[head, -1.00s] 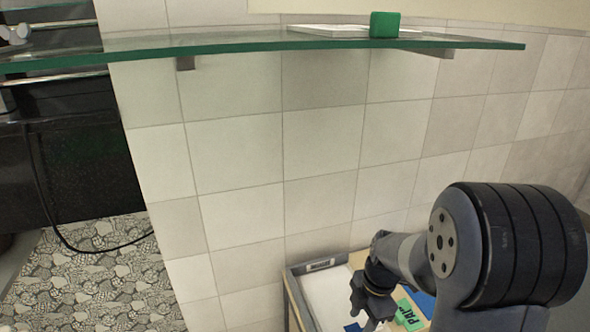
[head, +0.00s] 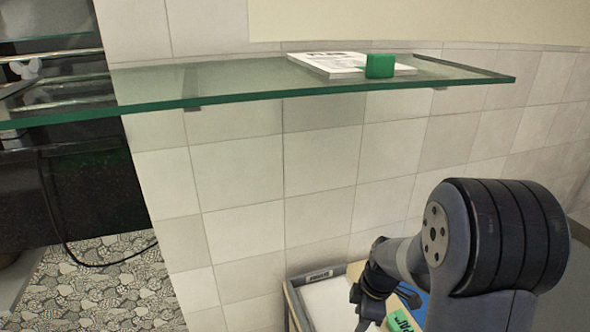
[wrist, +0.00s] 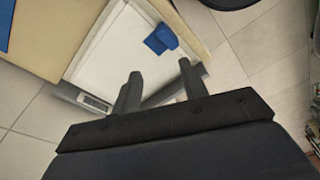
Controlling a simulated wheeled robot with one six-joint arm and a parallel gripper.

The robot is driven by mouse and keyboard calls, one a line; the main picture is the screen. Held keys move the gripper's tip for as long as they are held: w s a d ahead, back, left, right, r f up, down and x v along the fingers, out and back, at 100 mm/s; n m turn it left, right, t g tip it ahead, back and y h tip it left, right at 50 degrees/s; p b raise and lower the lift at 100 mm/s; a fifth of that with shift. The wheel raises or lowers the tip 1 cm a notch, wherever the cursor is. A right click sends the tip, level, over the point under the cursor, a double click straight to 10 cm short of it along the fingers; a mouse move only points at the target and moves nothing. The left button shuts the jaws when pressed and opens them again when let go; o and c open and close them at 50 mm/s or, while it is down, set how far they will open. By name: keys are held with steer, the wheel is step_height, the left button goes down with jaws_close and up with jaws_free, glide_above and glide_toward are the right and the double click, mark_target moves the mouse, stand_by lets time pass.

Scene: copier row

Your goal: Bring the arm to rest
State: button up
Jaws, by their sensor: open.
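My gripper (wrist: 158,92) is open in the wrist view, with its two dark fingers apart and nothing between them. It points down over a grey-edged tray with a white inside (wrist: 105,55). A blue block (wrist: 161,38) lies in the tray beyond the fingertips. In the head view my gripper (head: 366,318) hangs low at the bottom, beside the tray (head: 318,274), and its fingertips are partly cut off by the picture's edge.
A glass shelf (head: 250,88) crosses the wall above, holding a stack of paper (head: 328,62) and a green block (head: 380,66). A green label (head: 402,322) and a blue patch (head: 413,296) lie right of the tray. Patterned floor (head: 90,290) shows at left.

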steer(key=w+m, duration=0.1)
steer(key=m, duration=0.2)
steer(key=f+m+p, duration=0.1)
steer(key=m, duration=0.3)
steer(key=w+f+m+t+h+p, duration=0.1)
steer(key=m, duration=0.3)
steer(key=shift+w, duration=0.3)
steer(key=shift+w+a+f+m+h+p, duration=0.15)
steer(key=shift+w+m+p, duration=0.15)
steer(key=shift+m, duration=0.75)
steer(key=shift+w+d+f+m+h+p, duration=0.15)
steer(key=shift+m+p, duration=0.1)
steer(key=shift+m, duration=0.8)
steer(key=shift+a, duration=0.1)
